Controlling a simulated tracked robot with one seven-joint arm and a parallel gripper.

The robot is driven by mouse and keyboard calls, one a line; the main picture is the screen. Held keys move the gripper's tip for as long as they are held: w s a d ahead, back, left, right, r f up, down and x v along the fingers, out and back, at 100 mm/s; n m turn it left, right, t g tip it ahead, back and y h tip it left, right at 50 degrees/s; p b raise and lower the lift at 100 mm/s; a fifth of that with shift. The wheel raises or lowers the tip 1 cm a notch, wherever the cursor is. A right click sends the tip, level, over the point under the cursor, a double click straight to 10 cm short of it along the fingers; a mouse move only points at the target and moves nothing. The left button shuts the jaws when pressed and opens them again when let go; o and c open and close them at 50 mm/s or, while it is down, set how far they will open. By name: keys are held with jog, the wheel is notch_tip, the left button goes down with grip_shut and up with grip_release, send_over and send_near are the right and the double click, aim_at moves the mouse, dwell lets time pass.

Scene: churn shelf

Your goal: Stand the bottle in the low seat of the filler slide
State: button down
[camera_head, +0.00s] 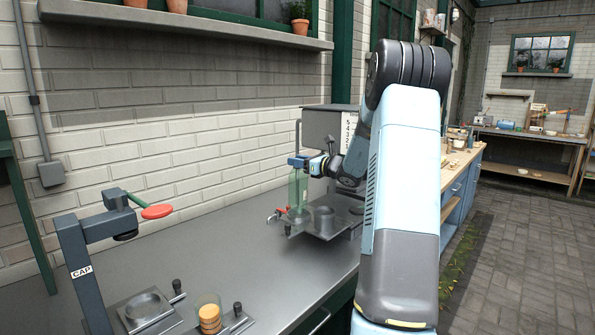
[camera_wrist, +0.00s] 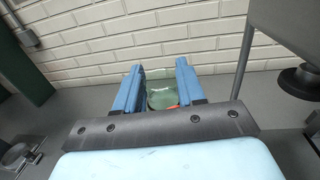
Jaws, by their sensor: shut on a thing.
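The bottle (camera_head: 298,192) is clear green and upright. My gripper (camera_head: 300,162) is shut on its upper part. In the wrist view the bottle (camera_wrist: 162,98) sits between the two blue fingers of my gripper (camera_wrist: 160,78). The filler (camera_head: 330,122) is a grey box with a number scale. Below it lies the filler slide (camera_head: 327,234), a grey plate with round raised seats; one seat (camera_head: 323,214) stands just right of the bottle. The bottle's base is at the plate's left end; I cannot tell whether it touches. My arm hides part of the slide's right side.
A red-handled tap or lever (camera_head: 279,212) is close to the bottle's left. The capping stand (camera_head: 88,255) marked CAP, with a red-knobbed lever, stands at the front left. A glass of orange caps (camera_head: 209,316) is beside it. The bench (camera_head: 225,235) between is clear.

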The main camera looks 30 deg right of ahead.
aim_at(298, 184)
notch_tip(298, 184, down, 3)
jog(key=c, duration=0.7)
grip_release()
jog(key=shift+o, duration=0.2)
jog(key=shift+s, duration=0.1)
